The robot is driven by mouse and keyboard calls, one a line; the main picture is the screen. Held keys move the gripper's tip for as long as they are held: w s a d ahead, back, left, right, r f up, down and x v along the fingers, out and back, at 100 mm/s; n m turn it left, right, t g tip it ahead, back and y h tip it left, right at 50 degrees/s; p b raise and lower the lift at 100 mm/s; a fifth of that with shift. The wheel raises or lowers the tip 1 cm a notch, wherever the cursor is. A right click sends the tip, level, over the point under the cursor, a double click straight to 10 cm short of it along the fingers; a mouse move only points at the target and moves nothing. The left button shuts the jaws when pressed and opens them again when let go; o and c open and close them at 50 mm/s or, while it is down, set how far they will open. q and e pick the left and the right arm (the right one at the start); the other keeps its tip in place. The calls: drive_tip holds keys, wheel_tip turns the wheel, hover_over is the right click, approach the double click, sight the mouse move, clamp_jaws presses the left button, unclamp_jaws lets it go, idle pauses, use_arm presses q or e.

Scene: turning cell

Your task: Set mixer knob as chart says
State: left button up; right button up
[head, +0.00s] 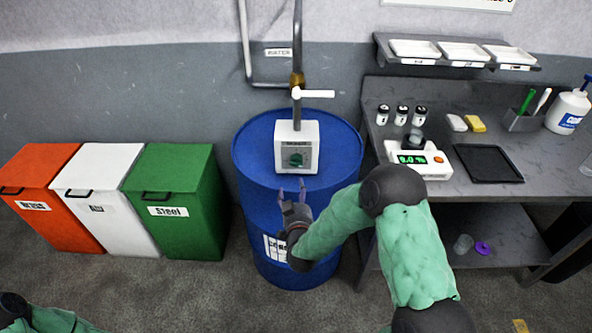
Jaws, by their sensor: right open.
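The mixer (296,135) is a white box on top of a blue drum (262,160). Its front carries a dark green knob (296,160) on a grey dial plate; the marks are too small to read. My right gripper (291,188) is open and empty in front of the drum, with its fingertips pointing up, just below the knob in the picture and apart from it. Only part of my left arm shows at the bottom left; its gripper is out of view. A white sign (450,3) on the wall is cut off by the top edge, so its text cannot be read.
A pipe with a white-handled valve (313,94) rises behind the mixer. Orange, white and green bins (170,190) stand left of the drum. A grey bench (450,180) at right holds a scale (420,160), a black tray (488,163) and bottles.

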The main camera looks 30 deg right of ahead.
sight(297, 162)
drive_tip(key=shift+h, duration=0.6)
drive_tip(key=x, duration=0.3)
drive_tip(key=r+b+x, duration=0.1)
drive_tip(key=x, duration=0.3)
drive_tip(key=d+r+b+x, duration=0.1)
drive_tip(key=x, duration=0.3)
drive_tip(key=shift+s, duration=0.2)
drive_tip(key=c, duration=1.1)
drive_tip(key=shift+c, duration=0.2)
